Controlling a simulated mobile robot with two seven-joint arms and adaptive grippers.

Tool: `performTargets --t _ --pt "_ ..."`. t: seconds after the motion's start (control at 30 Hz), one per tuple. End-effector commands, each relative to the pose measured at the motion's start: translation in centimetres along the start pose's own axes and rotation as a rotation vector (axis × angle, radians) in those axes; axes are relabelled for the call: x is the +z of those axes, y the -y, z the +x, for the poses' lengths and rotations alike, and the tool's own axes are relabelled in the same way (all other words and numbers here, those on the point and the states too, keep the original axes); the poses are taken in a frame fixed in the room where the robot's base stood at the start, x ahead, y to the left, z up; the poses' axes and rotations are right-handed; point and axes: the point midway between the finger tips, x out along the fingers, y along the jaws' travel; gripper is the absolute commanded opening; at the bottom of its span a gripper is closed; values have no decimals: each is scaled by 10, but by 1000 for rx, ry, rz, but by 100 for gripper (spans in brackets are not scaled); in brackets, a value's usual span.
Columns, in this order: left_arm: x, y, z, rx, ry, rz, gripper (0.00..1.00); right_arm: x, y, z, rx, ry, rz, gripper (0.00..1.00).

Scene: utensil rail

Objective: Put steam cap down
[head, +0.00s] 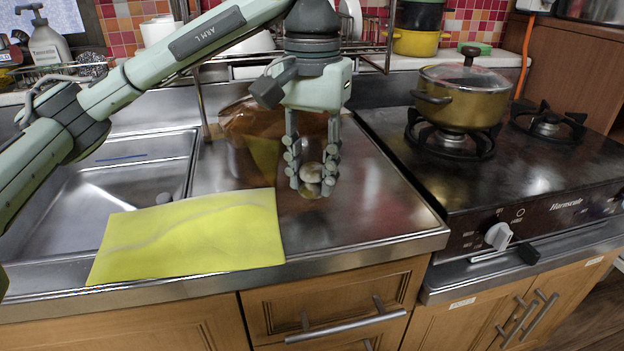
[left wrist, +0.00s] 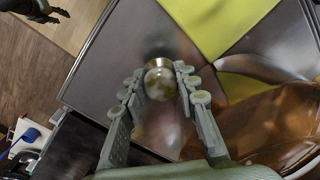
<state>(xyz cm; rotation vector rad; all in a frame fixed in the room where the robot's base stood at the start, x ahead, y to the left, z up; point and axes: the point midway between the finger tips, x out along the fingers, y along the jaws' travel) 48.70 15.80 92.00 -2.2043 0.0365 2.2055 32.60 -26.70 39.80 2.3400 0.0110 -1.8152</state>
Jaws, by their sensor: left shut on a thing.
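My left gripper (head: 314,180) points down over the steel counter between sink and stove. It is shut on the steam cap (head: 311,173), a small round, shiny, pale-brown piece partly hidden by the fingers. In the left wrist view the steam cap (left wrist: 159,83) sits between the fingertips of the left gripper (left wrist: 160,88), close above the counter or touching it; I cannot tell which. What seems to be my right gripper (left wrist: 40,10) shows partly at the top left of that view, its fingers unclear.
A yellow cloth (head: 190,237) lies left of the gripper at the counter's front. A brown translucent bag or bowl (head: 240,125) is behind. The sink (head: 60,220) is left. A lidded pot (head: 463,98) stands on the stove (head: 540,170) at right. Bare counter (head: 375,205) lies right of the gripper.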

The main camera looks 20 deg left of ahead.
Motion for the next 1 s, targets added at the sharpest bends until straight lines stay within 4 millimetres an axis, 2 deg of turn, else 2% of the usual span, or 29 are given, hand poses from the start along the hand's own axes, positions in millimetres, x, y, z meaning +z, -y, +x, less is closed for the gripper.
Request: performTargets --t 0.03,0.13,0.63,0.67,0.7,0.8,1.0 --pt "0 0 9 0 3 1 1 -1 0 -1 0 0 0 40" --pt "0 0 15 1 0 -1 1 -1 0 -3 1 1 0 40" --pt "0 0 19 0 -1 -1 1 2 -1 -6 5 5 -1 40" --pt "0 0 19 0 -1 -1 32 1 -2 -9 6 4 -1 40" --pt "0 0 18 0 -1 -1 37 -1 -2 -11 6 1 0 40" --pt "0 0 18 0 -1 -1 49 -4 -3 -13 7 -5 0 40" --pt "0 0 18 0 -1 -1 50 -3 -3 -12 9 -3 -1 40"
